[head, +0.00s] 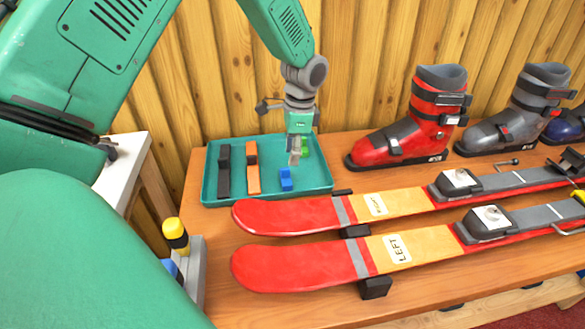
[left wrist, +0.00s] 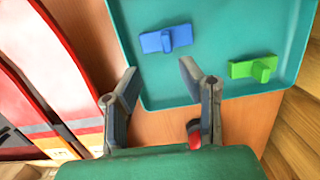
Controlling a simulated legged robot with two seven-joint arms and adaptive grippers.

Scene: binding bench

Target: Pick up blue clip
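The blue clip (head: 286,180) lies in the front right part of the teal tray (head: 215,197). It also shows in the left wrist view (left wrist: 154,42), ahead of the fingers. My left gripper (head: 294,158) hangs over the right part of the tray, pointing down, just behind the blue clip in the head view. In the left wrist view its two fingers (left wrist: 159,72) are spread apart with nothing between them, and the blue clip is beyond their tips. My right gripper is in neither view.
A green clip (left wrist: 254,67) lies in the tray, close to the left gripper. A black bar (head: 224,175) and an orange bar (head: 253,172) lie at the tray's left. Two red skis (head: 290,214) lie in front, and a red boot (head: 385,142) stands right.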

